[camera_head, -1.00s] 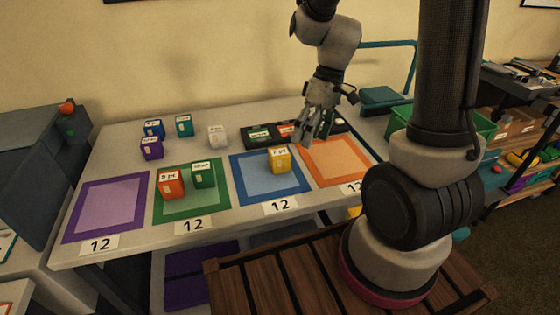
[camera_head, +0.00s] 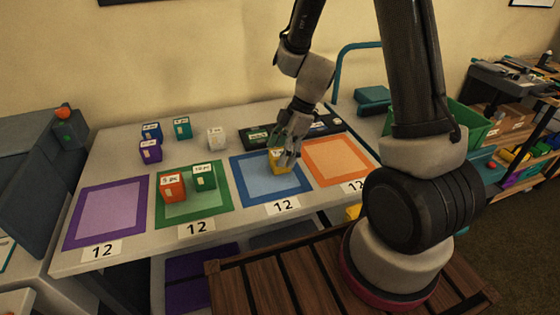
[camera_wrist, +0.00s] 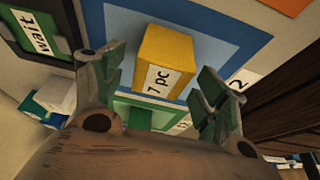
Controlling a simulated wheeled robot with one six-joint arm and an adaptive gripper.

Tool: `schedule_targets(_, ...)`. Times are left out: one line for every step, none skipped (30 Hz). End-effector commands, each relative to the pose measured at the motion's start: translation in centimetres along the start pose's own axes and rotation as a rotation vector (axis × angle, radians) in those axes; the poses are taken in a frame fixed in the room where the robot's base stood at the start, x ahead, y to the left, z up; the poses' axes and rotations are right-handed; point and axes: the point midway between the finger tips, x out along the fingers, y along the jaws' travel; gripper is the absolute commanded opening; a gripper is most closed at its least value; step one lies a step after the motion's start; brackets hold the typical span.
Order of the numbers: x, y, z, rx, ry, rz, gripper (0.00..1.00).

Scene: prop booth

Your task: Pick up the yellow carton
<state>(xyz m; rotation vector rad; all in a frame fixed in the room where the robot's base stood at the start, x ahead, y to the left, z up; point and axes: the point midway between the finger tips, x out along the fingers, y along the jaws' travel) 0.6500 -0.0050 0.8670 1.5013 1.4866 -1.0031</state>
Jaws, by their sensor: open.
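The yellow carton (camera_head: 278,163) stands on the blue mat (camera_head: 248,183), partly hidden by my gripper (camera_head: 288,152) in the head view. In the wrist view the yellow carton (camera_wrist: 166,65) shows a white label reading "7 pc". There, the fingers of my gripper (camera_wrist: 162,85) are spread apart, one to each side below the carton. My gripper is open and empty, just above and close to the carton. I cannot tell whether a finger touches it.
An orange-red carton (camera_head: 172,187) and a green carton (camera_head: 204,176) stand on the green mat (camera_head: 165,219) to the left. Several more cartons stand at the back left. A dark tray (camera_head: 252,137) lies behind the blue mat. The orange mat (camera_head: 365,181) is clear.

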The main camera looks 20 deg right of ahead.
Motion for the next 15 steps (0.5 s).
schedule_targets(0.67, -0.04, 0.03, 0.001, 0.0, -0.003, 0.73)
schedule_targets(0.96, -0.04, 0.01, 0.001, 0.0, -0.002, 0.73)
schedule_targets(1.22, -0.02, 0.0, 0.0, 0.0, -0.001, 0.73)
schedule_targets(1.36, -0.01, 0.0, 0.0, 0.0, -0.001, 0.73)
schedule_targets(1.44, 0.0, 0.0, 0.0, -0.001, 0.0, 0.73)
schedule_targets(1.48, 0.01, 0.0, 0.0, -0.001, 0.0, 0.73)
schedule_targets(1.48, 0.01, 0.0, 0.0, -0.001, 0.001, 0.73)
schedule_targets(1.47, 0.02, 0.0, 0.0, -0.001, 0.001, 0.73)
schedule_targets(1.46, 0.01, 0.0, 0.0, -0.001, 0.001, 0.73)
schedule_targets(1.45, 0.01, 0.0, 0.0, -0.001, 0.001, 0.73)
schedule_targets(1.45, 0.01, 0.0, 0.0, -0.001, 0.001, 0.71)
schedule_targets(1.44, 0.01, 0.0, 0.0, -0.001, 0.001, 0.64)
schedule_targets(1.44, 0.01, 0.0, 0.0, 0.0, 0.001, 0.59)
schedule_targets(1.44, 0.01, 0.0, 0.0, 0.0, 0.001, 0.53)
schedule_targets(1.44, 0.01, 0.0, 0.0, 0.0, 0.001, 0.46)
